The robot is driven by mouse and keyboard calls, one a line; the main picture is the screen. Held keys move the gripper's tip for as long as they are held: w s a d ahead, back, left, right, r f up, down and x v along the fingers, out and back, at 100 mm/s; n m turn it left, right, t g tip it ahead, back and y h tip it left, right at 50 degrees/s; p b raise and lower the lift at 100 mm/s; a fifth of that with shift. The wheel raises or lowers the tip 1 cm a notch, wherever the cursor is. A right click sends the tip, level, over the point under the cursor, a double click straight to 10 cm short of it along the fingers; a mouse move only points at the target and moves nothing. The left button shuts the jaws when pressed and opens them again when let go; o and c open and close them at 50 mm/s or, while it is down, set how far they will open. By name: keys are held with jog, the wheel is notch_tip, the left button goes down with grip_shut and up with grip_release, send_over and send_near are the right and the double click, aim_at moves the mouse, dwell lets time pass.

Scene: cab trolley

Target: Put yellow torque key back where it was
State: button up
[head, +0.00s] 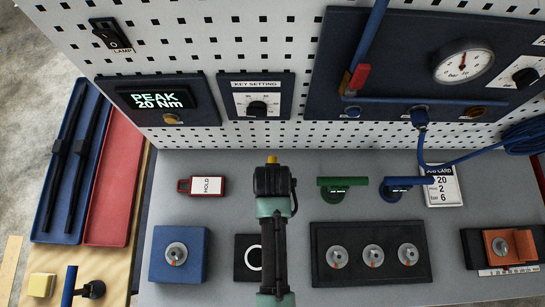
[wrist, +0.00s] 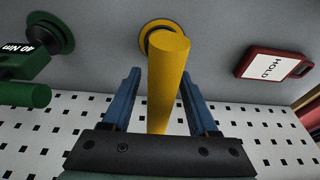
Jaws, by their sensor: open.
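The yellow torque key (wrist: 168,80) shows in the wrist view as a yellow bar in front of a round yellow-rimmed base on the grey bench top. My gripper (wrist: 160,78) is open, with one blue finger on each side of the yellow bar and a visible gap on both sides. In the head view only a small yellow end of the key (head: 272,159) shows beyond my gripper (head: 273,170); my arm hides the rest. The black block (head: 240,270) with a white ring is partly hidden by my arm.
A green key (head: 342,184) and a blue key (head: 405,184) stand to the right. A red HOLD tag (head: 205,186) lies left. A black block (head: 370,280) with several round sockets and a blue block (head: 195,274) are nearer. The pegboard (head: 265,58) rises behind, its display reading PEAK 20 Nm.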

jog(key=v, duration=1.2)
jog(key=shift+r, duration=0.2)
